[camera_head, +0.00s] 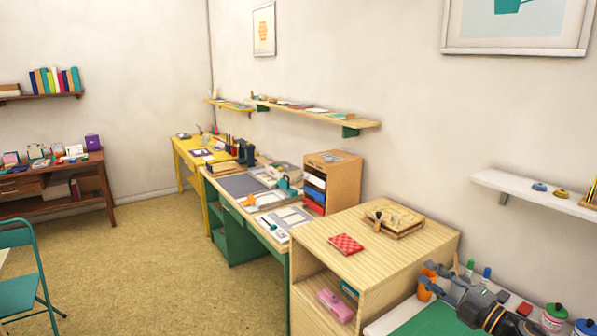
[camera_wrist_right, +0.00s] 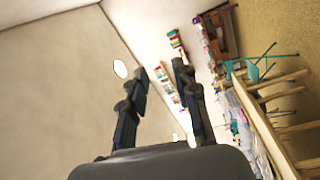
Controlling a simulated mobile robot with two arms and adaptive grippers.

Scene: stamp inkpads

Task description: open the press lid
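A flat wooden press-like stack (camera_head: 395,218) with small metal parts on top lies on the light wooden cabinet (camera_head: 330,238) in the head view. Its upper board looks flat and closed, but I cannot tell for sure that it is the press. My right gripper (camera_head: 437,277) is at the lower right, in front of the cabinet and over the near worktop, apart from the stack. The wrist view shows its two dark fingers (camera_wrist_right: 160,72) spread with nothing between them. My left gripper is out of view.
A red patterned pad (camera_head: 346,244) lies beside the stack. The near worktop has a green mat (camera_head: 428,318), an orange bottle (camera_head: 426,286), markers and paint tins (camera_head: 554,316). A green desk (camera_head: 236,232) with paper and tools stands farther back.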

